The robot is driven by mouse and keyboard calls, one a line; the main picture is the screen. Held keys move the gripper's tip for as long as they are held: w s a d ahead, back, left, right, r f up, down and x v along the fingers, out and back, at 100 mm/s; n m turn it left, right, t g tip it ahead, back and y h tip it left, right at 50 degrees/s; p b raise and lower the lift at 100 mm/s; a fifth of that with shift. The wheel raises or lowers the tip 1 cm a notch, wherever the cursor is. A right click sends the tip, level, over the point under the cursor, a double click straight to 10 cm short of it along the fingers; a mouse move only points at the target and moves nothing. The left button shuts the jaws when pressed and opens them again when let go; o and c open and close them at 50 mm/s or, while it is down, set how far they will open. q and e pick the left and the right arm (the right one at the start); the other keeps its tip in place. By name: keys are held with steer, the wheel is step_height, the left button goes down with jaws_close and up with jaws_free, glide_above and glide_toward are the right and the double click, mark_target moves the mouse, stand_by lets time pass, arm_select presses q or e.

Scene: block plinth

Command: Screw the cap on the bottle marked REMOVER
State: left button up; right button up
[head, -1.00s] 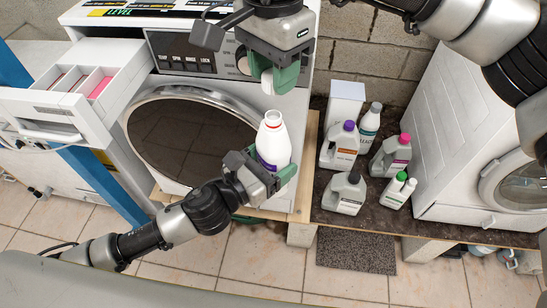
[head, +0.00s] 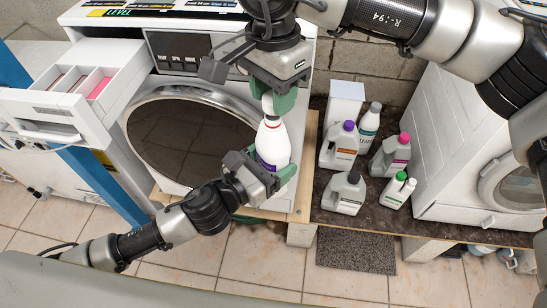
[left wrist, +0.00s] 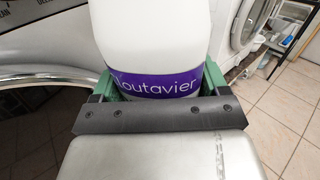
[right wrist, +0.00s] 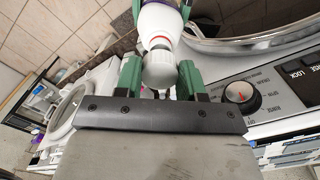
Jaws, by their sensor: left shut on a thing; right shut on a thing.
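A white bottle (head: 272,143) with a purple label stands upright in front of the washing machine. In the left wrist view the label on the bottle (left wrist: 150,50) reads "outavier"; the word REMOVER cannot be seen. My left gripper (head: 266,174) is shut around the bottle's lower body. My right gripper (head: 272,102) is above it, shut on a white cap (right wrist: 159,70). The cap is at the bottle's mouth, in line with the neck, where a red ring shows. Whether any thread has caught cannot be told.
Several bottles, including a purple-capped one (head: 342,145) and a pink-capped one (head: 391,155), stand on a dark shelf to the right. A washing machine (head: 185,140) is close behind, with an open detergent drawer (head: 60,105) at left. A second white machine (head: 455,140) is at right.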

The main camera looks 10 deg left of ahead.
steer(key=shift+s+a+r, duration=0.1)
steer(key=shift+s+r, duration=0.05)
stand_by(0.5)
steer(key=shift+f, duration=0.95)
steer(key=shift+f, duration=0.55)
